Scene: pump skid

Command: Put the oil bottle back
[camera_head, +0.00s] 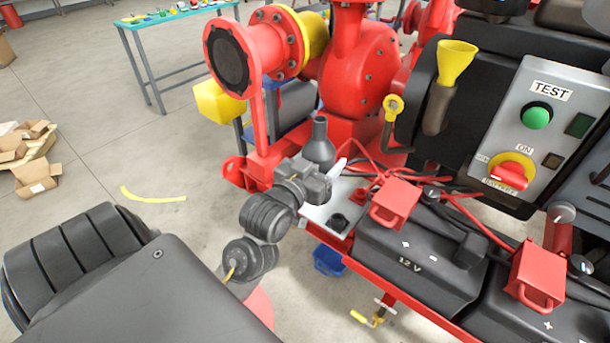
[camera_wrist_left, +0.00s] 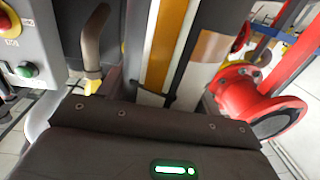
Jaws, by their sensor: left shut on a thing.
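The oil bottle (camera_head: 320,150) is dark grey with a narrow neck and stands roughly upright in my left gripper (camera_head: 325,178), in the middle of the head view. The gripper is shut on it, and its body hides the lower part of the bottle. In the left wrist view the bottle (camera_wrist_left: 213,46) shows close up with orange, white and yellow bands, just beyond the gripper body. A light grey tray (camera_head: 318,215) with a round black recess or cap (camera_head: 338,223) lies just below and right of the gripper. Whether the bottle touches the tray cannot be told. My right gripper is not shown.
A yellow funnel (camera_head: 456,62) sits in a dark filler pipe at the right. A control panel (camera_head: 549,92) and black batteries (camera_head: 405,262) with red terminal covers are nearby. The red pump (camera_head: 360,70) stands behind the bottle, its flange (camera_head: 250,55) to the left.

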